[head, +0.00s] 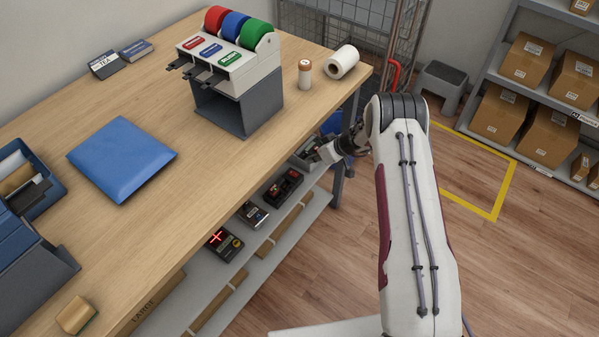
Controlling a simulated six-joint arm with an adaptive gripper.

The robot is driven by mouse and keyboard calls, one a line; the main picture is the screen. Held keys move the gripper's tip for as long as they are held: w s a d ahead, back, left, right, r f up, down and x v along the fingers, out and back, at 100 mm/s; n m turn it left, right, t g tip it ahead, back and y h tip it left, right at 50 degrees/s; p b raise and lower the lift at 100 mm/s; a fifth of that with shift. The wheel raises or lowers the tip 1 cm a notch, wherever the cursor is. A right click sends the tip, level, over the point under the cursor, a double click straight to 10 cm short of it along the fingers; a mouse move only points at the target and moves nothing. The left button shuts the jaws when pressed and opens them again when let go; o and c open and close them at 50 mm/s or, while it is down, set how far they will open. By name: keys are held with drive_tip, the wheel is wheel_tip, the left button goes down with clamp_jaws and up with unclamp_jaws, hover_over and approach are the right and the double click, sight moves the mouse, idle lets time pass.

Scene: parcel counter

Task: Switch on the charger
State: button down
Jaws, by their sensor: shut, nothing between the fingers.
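Several devices stand on the shelf under the counter. A black unit with red parts (283,187), which looks like a charger with batteries in it, sits in the middle of the row. I cannot make out its switch or any lamp on it. My gripper (322,154) is shut and empty, just beyond the counter's front edge. It is up and to the right of the black unit in the picture, apart from it, and close to a grey box-like thing (304,148) at the shelf's far end. Whether it touches that thing is too small to tell.
A device with a lit red cross (222,243) and a small dark device (252,214) share the shelf (314,212). The wooden counter (190,165) overhangs it, carrying a tape dispenser (236,80) and a blue parcel (121,158).

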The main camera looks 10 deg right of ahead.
drive_tip(key=shift+w+d+n, duration=0.1)
drive_tip(key=shift+d+n, duration=0.05)
drive_tip(key=shift+n, duration=0.75)
drive_tip(key=shift+f, duration=0.15)
hover_over(294, 174)
drive_tip(key=s+d, duration=0.2)
drive_tip(key=shift+w+a+f, duration=0.15)
drive_tip(key=shift+f, duration=1.8)
drive_tip(key=shift+w+a+f, duration=0.1)
drive_tip(key=shift+f, duration=1.85)
drive_tip(key=shift+s+d+f, duration=0.1)
drive_tip(key=shift+f, duration=0.85)
drive_tip(key=shift+s+d+f, duration=0.1)
drive_tip(key=shift+f, duration=0.85)
drive_tip(key=shift+f, duration=0.1)
